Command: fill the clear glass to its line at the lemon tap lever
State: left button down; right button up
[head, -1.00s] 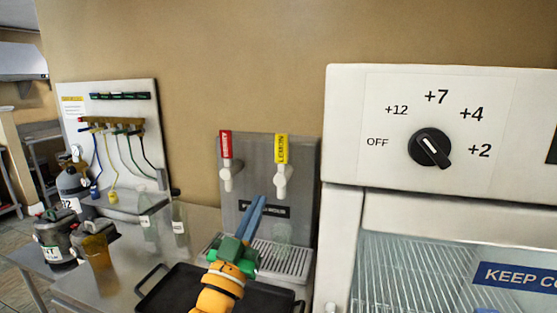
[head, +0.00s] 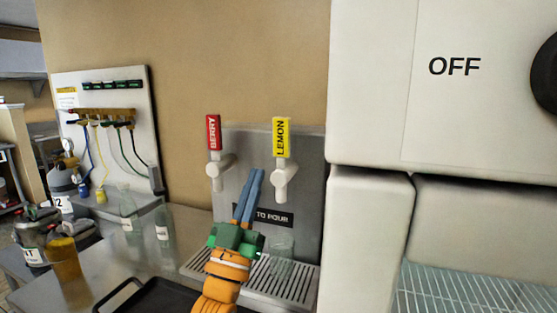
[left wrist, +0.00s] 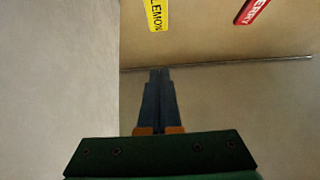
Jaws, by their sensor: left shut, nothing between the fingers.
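The lemon tap lever (head: 282,138) is yellow, upright on a white spout (head: 284,180) on the grey tap panel. It also shows at the top of the left wrist view (left wrist: 156,14). The clear glass (head: 281,247) stands on the drip tray (head: 290,285) below the lemon spout; its fill line cannot be made out. My left gripper (head: 255,174), with blue fingers, is shut and empty. In the head view it shows between the two spouts, in front of the panel, apart from the lemon lever. My right gripper is not in view.
The red berry lever (head: 213,132) is left of the lemon one. A white fridge (head: 370,200) stands close at the right. A black tray (head: 150,297) lies in front. Clear bottles (head: 128,210) and a jug of amber liquid (head: 64,256) stand at the left.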

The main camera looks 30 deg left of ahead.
aim_at(281, 126)
pick_arm(q)
jog(key=w+r+p, duration=0.1)
jog(key=w+p, duration=0.1)
jog(key=w, duration=0.1)
jog(key=w+a+r+p, duration=0.1)
jog(key=w+r, duration=0.1)
jog(key=w, duration=0.2)
jog(key=w+a+r+p, duration=0.1)
jog(key=w+r+p, duration=0.1)
jog(key=w, duration=0.1)
jog(key=shift+w+a+r+p, duration=0.15)
jog(key=shift+a+r+p, duration=0.1)
jog(key=shift+p, duration=0.05)
jog(key=shift+w+f, duration=0.15)
jog(key=shift+w, duration=0.25)
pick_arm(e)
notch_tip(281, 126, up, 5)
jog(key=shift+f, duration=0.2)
